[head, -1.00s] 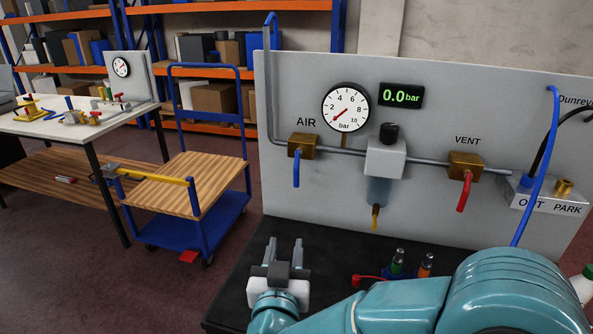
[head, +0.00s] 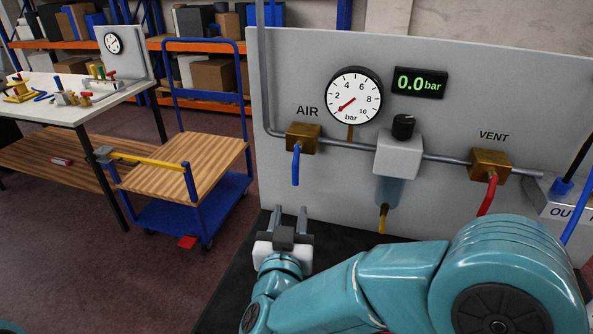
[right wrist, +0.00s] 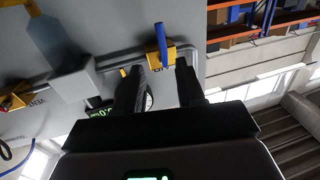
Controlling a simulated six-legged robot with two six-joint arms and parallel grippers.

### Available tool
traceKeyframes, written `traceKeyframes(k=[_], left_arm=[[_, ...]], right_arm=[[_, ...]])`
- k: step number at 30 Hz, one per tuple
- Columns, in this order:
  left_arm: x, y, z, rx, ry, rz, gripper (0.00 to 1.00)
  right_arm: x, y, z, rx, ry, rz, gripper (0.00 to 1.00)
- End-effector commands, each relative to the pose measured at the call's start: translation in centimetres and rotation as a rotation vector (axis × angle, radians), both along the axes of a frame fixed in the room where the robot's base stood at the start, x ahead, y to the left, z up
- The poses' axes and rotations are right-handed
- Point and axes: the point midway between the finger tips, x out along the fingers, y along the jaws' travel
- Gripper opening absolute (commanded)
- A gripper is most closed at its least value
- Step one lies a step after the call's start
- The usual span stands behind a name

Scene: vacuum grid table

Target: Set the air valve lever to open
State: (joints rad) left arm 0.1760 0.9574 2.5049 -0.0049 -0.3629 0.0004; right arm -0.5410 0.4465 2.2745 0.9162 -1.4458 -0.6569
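The air valve is a brass block (head: 303,138) under the word AIR on the grey panel. Its blue lever (head: 296,166) hangs straight down, across the pipe. My right gripper (head: 290,212) is open and empty, below the blue lever and apart from it. In the right wrist view the gripper's two dark fingers (right wrist: 160,82) stand apart, with the blue lever (right wrist: 161,45) and brass block (right wrist: 163,56) beyond their tips. The digital display (head: 419,83) reads 0.0 bar, and the dial gauge (head: 353,96) needle points low. My left gripper is not in view.
The vent valve (head: 490,165) has a red lever (head: 487,196) hanging down. A regulator (head: 398,154) with a black knob sits between the valves. A blue cart (head: 190,210) and a white-topped table (head: 75,100) stand at the left.

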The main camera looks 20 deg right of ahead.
Motion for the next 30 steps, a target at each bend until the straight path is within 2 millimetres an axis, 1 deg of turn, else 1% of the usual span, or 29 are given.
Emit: traceKeyframes(k=[1, 9, 12, 16, 21, 25, 30], left_arm=[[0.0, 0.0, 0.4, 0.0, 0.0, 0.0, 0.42], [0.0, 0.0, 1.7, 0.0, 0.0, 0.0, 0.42], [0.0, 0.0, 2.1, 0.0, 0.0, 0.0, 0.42], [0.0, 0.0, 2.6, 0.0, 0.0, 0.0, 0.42], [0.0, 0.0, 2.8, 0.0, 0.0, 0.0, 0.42], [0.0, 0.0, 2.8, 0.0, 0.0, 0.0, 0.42], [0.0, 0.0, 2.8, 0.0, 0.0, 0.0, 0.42]], right_arm=[[1.0, -0.5, 0.1, 0.0, 0.001, -0.005, 0.39], [6.9, -2.9, 0.2, 0.0, 0.002, -0.004, 0.39], [9.0, -3.8, 0.2, 0.0, 0.001, -0.004, 0.39], [11.2, -4.7, 0.2, 0.0, 0.0, -0.002, 0.39], [12.9, -5.3, 0.0, -0.001, 0.001, 0.0, 0.39], [13.3, -5.5, 0.0, -0.001, 0.0, 0.0, 0.39], [13.3, -5.5, 0.0, -0.001, 0.0, 0.001, 0.39]])
